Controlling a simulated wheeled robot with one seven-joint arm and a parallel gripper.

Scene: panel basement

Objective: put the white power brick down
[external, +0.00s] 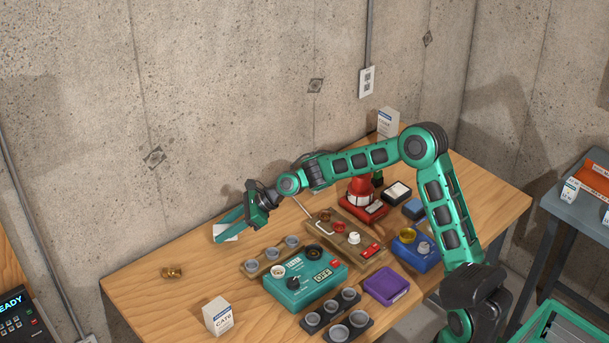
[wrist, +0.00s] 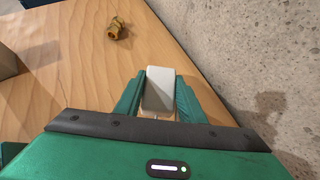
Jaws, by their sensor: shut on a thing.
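The white power brick (wrist: 159,90) sits between the two green fingers of my gripper (wrist: 158,98) in the wrist view. My gripper is shut on it. In the external view my gripper (external: 229,226) is at the left part of the wooden table (external: 135,285), near its back edge by the wall, and the white power brick (external: 230,233) shows partly between the fingers. Whether the brick touches the table or hangs just above it I cannot tell.
A brass fitting (external: 172,272) lies on the table left of my gripper. A teal test box (external: 305,280), a grey-cup rack (external: 270,256) and a CAT6 box (external: 218,316) stand to the right and front. The table's left end is mostly bare.

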